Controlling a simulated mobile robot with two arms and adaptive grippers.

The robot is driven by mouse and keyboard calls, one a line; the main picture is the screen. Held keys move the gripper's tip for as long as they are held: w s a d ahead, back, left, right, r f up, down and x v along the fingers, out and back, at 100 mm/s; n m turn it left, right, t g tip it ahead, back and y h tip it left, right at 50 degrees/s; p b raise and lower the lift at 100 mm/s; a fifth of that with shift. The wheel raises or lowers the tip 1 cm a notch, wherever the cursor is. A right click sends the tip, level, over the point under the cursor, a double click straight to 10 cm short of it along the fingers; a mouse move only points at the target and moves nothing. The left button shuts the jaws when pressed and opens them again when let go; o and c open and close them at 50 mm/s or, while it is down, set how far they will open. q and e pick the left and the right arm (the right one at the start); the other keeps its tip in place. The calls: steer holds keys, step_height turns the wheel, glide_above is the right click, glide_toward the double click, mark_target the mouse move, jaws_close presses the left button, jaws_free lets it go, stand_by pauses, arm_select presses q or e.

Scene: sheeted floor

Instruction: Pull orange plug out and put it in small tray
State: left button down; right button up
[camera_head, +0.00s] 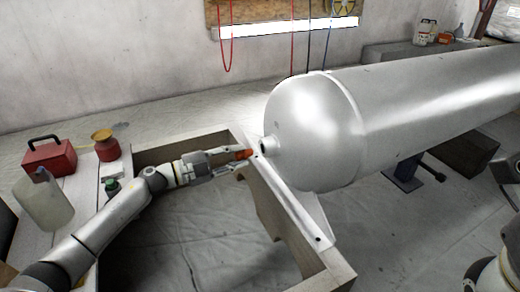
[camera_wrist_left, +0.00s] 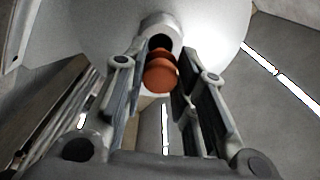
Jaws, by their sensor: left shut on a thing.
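The orange plug (camera_head: 243,154) is between the fingertips of my left gripper (camera_head: 239,160). The wrist view shows the rounded orange plug (camera_wrist_left: 160,72) between the two fingers of the left gripper (camera_wrist_left: 158,88). The large silver tank (camera_head: 312,125) has a short nozzle (camera_head: 268,145) at its domed end. In the head view the plug sits just left of the nozzle, with a small gap. In the wrist view the nozzle's dark opening (camera_wrist_left: 159,42) shows just beyond the plug. A small white tray-like thing (camera_head: 110,172) lies on the left bench; I cannot tell if it is the tray. My right gripper is not visible.
A wooden frame (camera_head: 180,150) with an open middle surrounds the area under my left arm. A metal support (camera_head: 295,205) stands under the tank.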

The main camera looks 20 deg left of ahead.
mark_target(235, 157)
arm_select(q)
steer(key=shift+p+v, duration=0.55)
steer(key=shift+v, duration=1.35)
